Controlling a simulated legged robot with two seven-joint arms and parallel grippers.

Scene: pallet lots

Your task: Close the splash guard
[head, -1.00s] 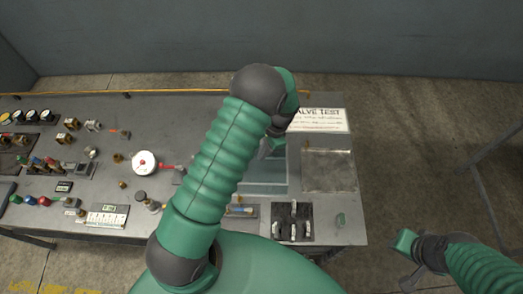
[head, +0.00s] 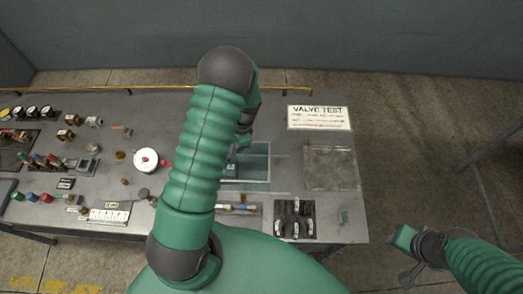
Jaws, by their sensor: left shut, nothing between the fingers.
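A blue-grey glassy rectangle (head: 258,164) lies in the bench right of my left arm. It looks like a basin with a clear pane, which I take for the splash guard; I cannot tell pane from basin clearly. Thin pale lines run right from it along the bench top. My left gripper (head: 232,168) is shut and empty, pointing down at the left part of this rectangle. I cannot tell whether it touches. My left forearm hides the rectangle's left side. My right gripper (head: 398,257) is beyond the bench's right edge, low in the view; its fingers are unclear.
A square flat tray or plate (head: 331,169) lies to the right, below the VALVE TEST sign (head: 318,117). A black switch block (head: 294,219) sits at the front. A white gauge (head: 146,160) and several fittings fill the left. A yellow rail (head: 280,91) runs along the back.

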